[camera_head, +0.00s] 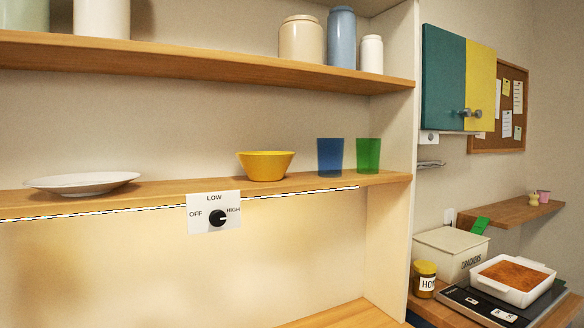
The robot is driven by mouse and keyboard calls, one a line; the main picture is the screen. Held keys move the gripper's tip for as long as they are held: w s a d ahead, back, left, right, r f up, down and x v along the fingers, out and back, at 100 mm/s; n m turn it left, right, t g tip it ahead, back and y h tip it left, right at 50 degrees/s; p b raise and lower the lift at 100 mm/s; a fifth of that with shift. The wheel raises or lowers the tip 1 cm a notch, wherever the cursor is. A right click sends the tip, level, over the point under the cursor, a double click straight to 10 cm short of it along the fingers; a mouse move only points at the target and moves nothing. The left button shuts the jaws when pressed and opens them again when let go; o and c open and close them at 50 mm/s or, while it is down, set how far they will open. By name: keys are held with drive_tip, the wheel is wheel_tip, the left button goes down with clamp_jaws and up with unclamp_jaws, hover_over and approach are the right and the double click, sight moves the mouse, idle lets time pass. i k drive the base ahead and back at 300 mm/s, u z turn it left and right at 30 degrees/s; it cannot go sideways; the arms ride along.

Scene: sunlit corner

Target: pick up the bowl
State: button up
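A yellow bowl (265,167) stands upright on the lower wooden shelf (160,194), right of the shelf's middle. It looks empty from the side, but its inside is mostly hidden. My gripper is not in the head camera view, and no part of my arm shows near the bowl.
A white plate (82,183) lies left of the bowl. Blue (330,156) and green (368,155) cups stand close on its right. An upper shelf (200,62) with jars overhangs. A dial panel (214,212) hangs below the shelf edge. A cracker box (450,252) stands at right.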

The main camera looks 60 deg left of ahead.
sight(259, 167)
drive_tip(key=i, duration=1.05)
drive_tip(key=u, duration=1.7)
